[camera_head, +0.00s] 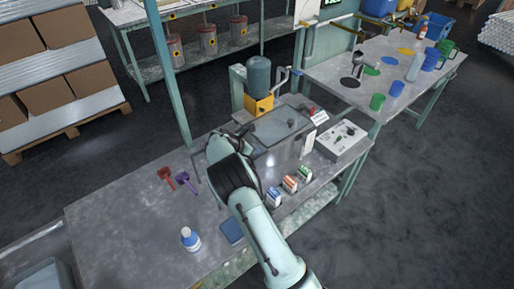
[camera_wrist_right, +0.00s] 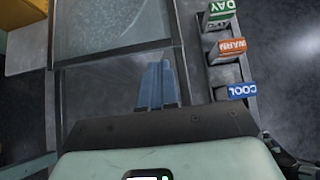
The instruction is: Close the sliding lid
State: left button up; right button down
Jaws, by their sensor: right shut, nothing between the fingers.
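The sliding lid (camera_head: 284,124) is a flat, glassy grey panel on top of a metal box (camera_head: 287,158) on the workbench. In the right wrist view the lid (camera_wrist_right: 115,22) fills the upper middle, its near edge crossing the picture in front of my fingers. A paler surface lies between that edge and my gripper; I cannot tell how far the lid is open. My right gripper (camera_wrist_right: 157,84) is shut and empty, its blue-grey fingers pointing towards the lid's edge. Contact cannot be made out. In the head view my right arm hides the fingers and the box's left end. My left gripper is out of view.
Small labelled cartons (camera_head: 290,184) stand before the box. A control unit (camera_head: 341,140) is at its right, and a green cylinder on a yellow base (camera_head: 259,105) behind it.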

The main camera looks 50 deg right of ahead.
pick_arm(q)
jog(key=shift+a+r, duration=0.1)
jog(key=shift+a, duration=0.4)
pick_arm(e)
jog(key=a+f+v, duration=0.1)
jog(key=v, duration=1.1)
jog(key=shift+d, duration=0.1)
